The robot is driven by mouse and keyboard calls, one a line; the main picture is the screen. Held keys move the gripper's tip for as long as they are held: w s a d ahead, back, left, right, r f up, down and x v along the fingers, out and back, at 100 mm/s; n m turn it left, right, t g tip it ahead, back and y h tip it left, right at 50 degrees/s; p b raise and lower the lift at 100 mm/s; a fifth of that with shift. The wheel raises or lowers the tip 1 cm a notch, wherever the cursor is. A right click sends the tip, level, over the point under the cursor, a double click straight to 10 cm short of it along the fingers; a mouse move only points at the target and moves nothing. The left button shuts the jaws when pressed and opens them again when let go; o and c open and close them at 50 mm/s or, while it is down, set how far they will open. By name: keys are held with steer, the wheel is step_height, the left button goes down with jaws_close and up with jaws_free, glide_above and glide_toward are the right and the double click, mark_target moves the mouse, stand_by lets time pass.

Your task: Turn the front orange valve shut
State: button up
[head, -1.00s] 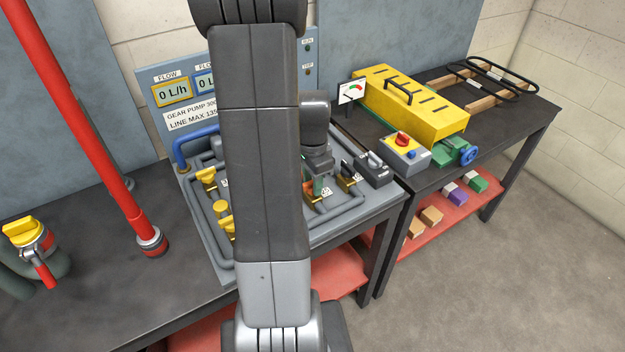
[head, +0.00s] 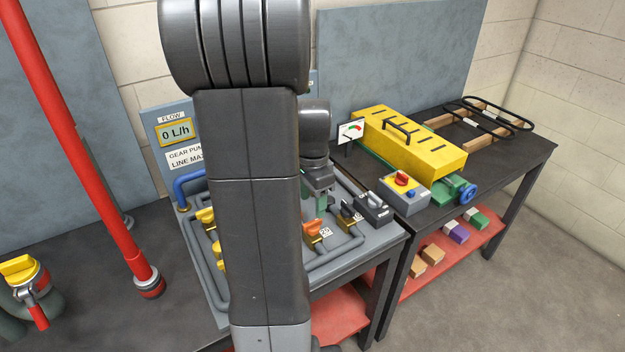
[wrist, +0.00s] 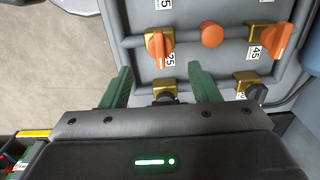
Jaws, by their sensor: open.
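The front orange valve (head: 315,229) sits on the grey pipe panel near its front right edge. In the wrist view the orange valve tagged 25 (wrist: 158,46) shows its handle lying across the pipe on a brass body. A second orange valve, tagged 45 (wrist: 277,40), has its handle tilted. My gripper (wrist: 162,85) is open and empty, its green fingers apart, with a dark valve (wrist: 165,92) in view between them. In the head view my gripper (head: 320,203) is above and behind the front orange valve, apart from it. My arm hides the panel's middle.
An orange round knob (wrist: 212,34) sits between the two orange valves. Another black-handled valve (head: 348,211) stands right of the front one. Yellow valves (head: 206,218) are left of my arm. A switch box (head: 403,188) and yellow case (head: 415,146) stand on the right bench.

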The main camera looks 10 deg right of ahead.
mark_target(312, 221)
step_height(312, 221, up, 6)
steer(key=shift+r, duration=0.2)
steer(key=shift+f, duration=0.1)
stand_by(0.3)
step_height(312, 221, down, 14)
steer(key=shift+r, duration=0.1)
stand_by(0.5)
steer(key=shift+r, duration=0.1)
